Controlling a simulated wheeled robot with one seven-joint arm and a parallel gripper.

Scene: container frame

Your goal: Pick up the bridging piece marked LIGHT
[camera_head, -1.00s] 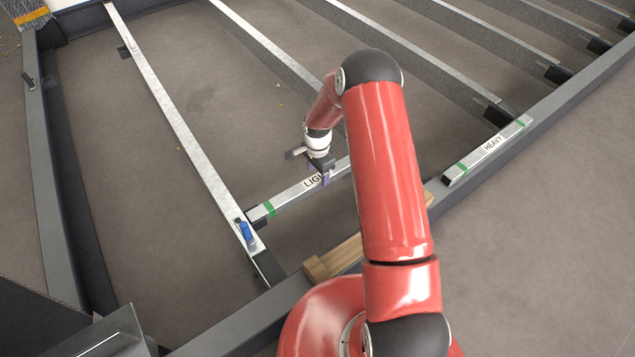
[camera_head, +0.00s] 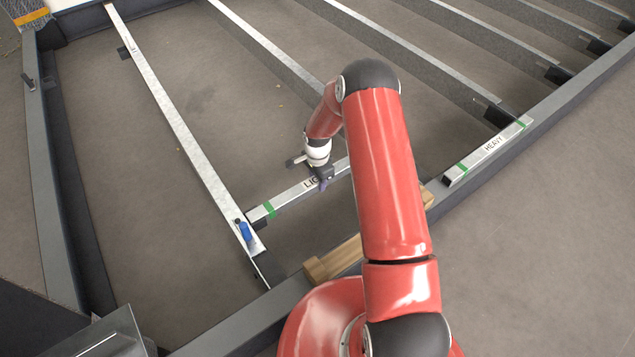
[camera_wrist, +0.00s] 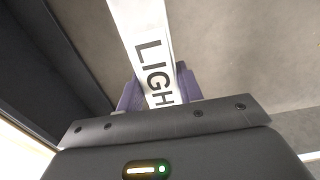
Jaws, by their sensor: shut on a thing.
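The bridging piece marked LIGHT (camera_head: 289,200) is a pale metal bar with a green band near its left end. Its left end is by a blue object on the long rail, and its right part is hidden behind my red arm. My gripper (camera_head: 324,182) is at the bar beside the lettering, with its fingers on either side. In the wrist view the LIGHT piece (camera_wrist: 146,45) runs between the two purple fingers of my gripper (camera_wrist: 159,92), which is shut on it. The last letter is partly hidden by the gripper.
A similar bar marked HEAVY (camera_head: 487,152) lies on the frame's right beam. A wooden block (camera_head: 335,259) sits on the near beam, partly behind my arm. The blue object (camera_head: 246,231) is on the long rail (camera_head: 180,130). Several parallel rails cross the frame, with open floor between them.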

